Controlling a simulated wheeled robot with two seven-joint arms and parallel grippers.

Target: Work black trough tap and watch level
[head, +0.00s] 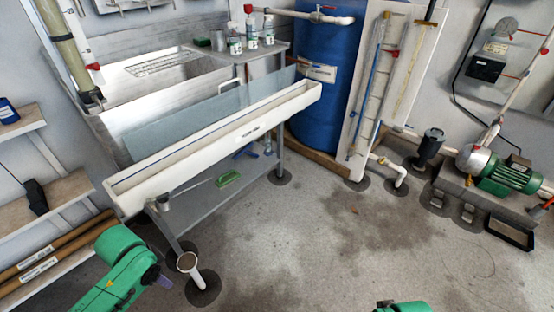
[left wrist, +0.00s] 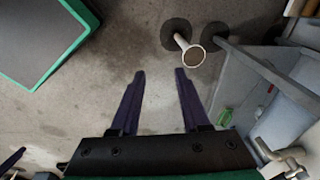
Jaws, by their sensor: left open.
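The long white trough (head: 215,143) runs diagonally along the front of the metal sink in the head view. A grey metallic tap (head: 160,203) sits under its near left end. That tap also shows at the lower right edge of the left wrist view (left wrist: 290,160); it looks grey, and no clearly black handle can be made out. My left gripper (left wrist: 160,84) is open and empty, its two dark purple fingers apart over bare floor, left of the tap. In the head view, my left gripper (head: 162,281) is mostly hidden by its green arm. The water level cannot be made out.
An open white upright drain pipe (head: 188,264) stands on the floor below the trough's near end. Shelves (head: 45,193) with brown tubes are at left. A blue tank (head: 325,80) and a green pump (head: 505,177) stand at the back. The middle floor is clear.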

